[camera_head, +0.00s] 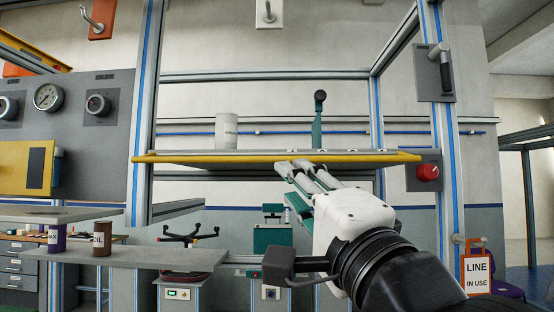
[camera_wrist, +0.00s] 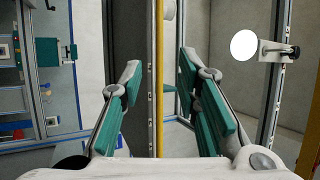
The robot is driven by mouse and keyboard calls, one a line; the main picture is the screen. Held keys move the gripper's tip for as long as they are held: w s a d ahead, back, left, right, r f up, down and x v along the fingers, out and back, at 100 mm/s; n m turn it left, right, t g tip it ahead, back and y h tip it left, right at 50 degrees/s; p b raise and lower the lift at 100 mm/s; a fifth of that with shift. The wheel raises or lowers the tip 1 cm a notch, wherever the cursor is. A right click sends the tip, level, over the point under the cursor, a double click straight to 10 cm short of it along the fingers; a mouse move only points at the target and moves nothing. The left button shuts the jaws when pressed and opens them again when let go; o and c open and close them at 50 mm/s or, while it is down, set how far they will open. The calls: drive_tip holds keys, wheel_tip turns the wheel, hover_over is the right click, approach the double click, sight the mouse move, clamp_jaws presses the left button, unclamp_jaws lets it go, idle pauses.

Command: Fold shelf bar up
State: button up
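The shelf bar (camera_head: 270,158) is a long yellow-edged bar running level along the front of a thin shelf between two uprights. In the wrist view its yellow edge (camera_wrist: 158,100) runs upright between my fingers. My gripper (camera_head: 302,178) is just below and in front of the bar, right of its middle. In the wrist view the teal pads of my gripper (camera_wrist: 160,75) stand wide apart, one on each side of the bar, with visible gaps. It is open and holds nothing. Whether the fingertips reach past the bar's edge is hard to tell.
A white cylinder (camera_head: 226,131) stands on the shelf. A red knob (camera_head: 428,172) sits at the bar's right end, and a lever plate (camera_head: 436,72) is on the right upright. A grey worktop (camera_head: 150,257) with cans is lower left. A "LINE IN USE" sign (camera_head: 477,272) hangs at right.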

sight(271, 161)
drive_tip(key=p+x, duration=0.2)
drive_tip(key=x, duration=0.9)
drive_tip(key=shift+w+r, duration=0.1)
drive_tip(key=shift+w, duration=0.25)
clamp_jaws()
